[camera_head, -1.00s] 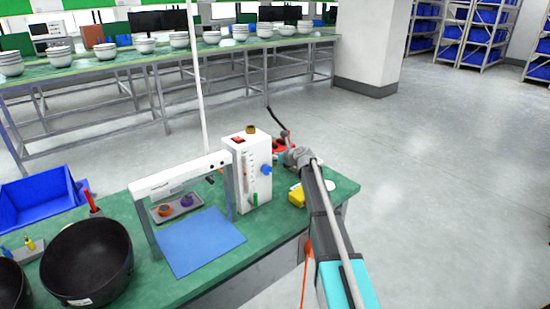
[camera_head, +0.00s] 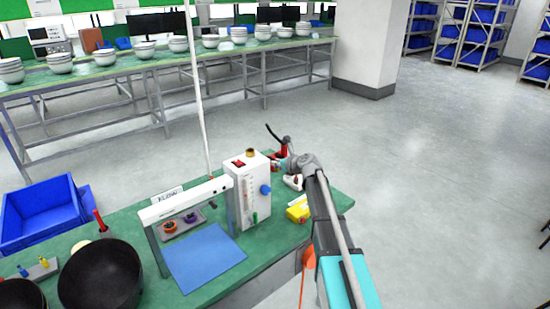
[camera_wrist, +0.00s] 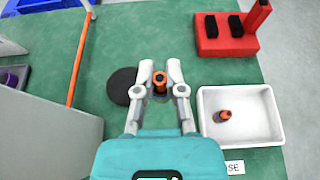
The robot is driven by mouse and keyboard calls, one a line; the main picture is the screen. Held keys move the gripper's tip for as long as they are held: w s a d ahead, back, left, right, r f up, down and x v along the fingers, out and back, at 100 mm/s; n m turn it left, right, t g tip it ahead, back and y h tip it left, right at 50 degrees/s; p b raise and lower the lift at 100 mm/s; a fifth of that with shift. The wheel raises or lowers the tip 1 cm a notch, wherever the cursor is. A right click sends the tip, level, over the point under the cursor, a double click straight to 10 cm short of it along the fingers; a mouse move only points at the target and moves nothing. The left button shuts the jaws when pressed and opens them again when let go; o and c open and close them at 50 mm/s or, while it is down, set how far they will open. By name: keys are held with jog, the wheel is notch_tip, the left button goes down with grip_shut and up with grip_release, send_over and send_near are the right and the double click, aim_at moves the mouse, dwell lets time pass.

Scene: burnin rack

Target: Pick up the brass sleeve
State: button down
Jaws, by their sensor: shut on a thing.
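In the wrist view my gripper (camera_wrist: 160,91) has its two fingers on either side of a small upright piece, the brass sleeve (camera_wrist: 160,78), with an orange rim and a dark centre. The fingers are shut on it above the green bench top. Its lower part is partly hidden between the fingertips. In the head view my gripper is at the far end of my arm, by the bench's right end, and the held piece cannot be made out.
A white tray (camera_wrist: 240,136) holding a small orange piece (camera_wrist: 224,116) lies to the right of the gripper. A red block (camera_wrist: 225,45) with black parts is behind it. A dark round disc (camera_wrist: 121,84) lies left. A white instrument box (camera_head: 249,195) stands beside my arm.

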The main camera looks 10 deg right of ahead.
jog(key=s+r+p, duration=0.2)
jog(key=s, duration=0.4)
jog(key=shift+r, duration=0.3)
dwell(0.4)
